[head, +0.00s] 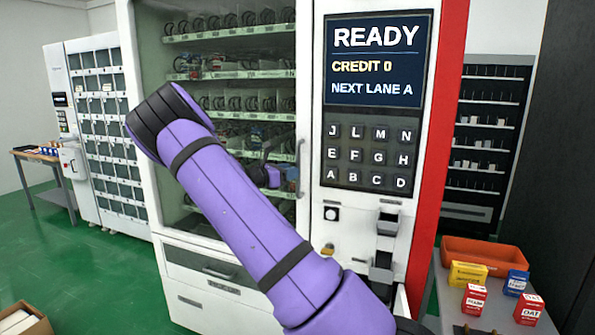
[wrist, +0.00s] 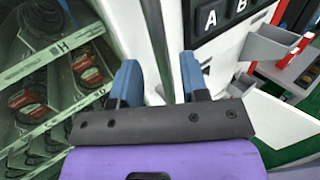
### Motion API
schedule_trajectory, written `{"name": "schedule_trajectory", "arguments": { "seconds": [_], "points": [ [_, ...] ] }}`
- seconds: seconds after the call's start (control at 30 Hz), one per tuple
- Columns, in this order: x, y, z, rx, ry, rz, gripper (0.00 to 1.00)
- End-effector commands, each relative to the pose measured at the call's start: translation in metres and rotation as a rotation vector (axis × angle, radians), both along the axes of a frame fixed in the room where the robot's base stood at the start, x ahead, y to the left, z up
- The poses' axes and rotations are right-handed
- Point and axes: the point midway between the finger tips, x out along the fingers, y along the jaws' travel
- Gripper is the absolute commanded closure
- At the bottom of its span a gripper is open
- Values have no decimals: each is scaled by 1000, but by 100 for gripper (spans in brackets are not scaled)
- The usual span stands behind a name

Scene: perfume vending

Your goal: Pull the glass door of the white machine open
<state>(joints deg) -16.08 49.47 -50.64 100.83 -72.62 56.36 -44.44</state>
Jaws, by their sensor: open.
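The white machine (head: 309,60) stands in the middle of the head view. Its glass door (head: 230,85) looks shut, with shelves of goods behind it. A thin upright handle (head: 299,160) is on the door's right edge. My gripper (wrist: 160,85) is open, with one blue finger on each side of a pale upright bar (wrist: 154,40), which looks like the handle. I cannot tell whether either finger touches it. In the head view my purple arm covers part of the door, and only a little of the gripper shows beside the handle.
A keypad and screen panel (head: 378,60) is right of the door, with small metal trays (head: 381,268) below. An orange bin (head: 480,254) and small boxes are on a table at the right. A locker cabinet (head: 100,120) stands at left.

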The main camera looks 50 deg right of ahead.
Motion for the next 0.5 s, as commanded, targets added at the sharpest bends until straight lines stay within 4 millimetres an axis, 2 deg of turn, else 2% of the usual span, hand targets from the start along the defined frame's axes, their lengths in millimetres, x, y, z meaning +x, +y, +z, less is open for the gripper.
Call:
{"name": "schedule_trajectory", "arguments": {
  "seconds": [0.03,0.2,0.5],
  "points": [
    [-3,-9,0,0,1,-3,59],
    [-6,-29,0,-1,2,-1,59],
    [-8,-38,0,0,0,0,59]
  ]
}}
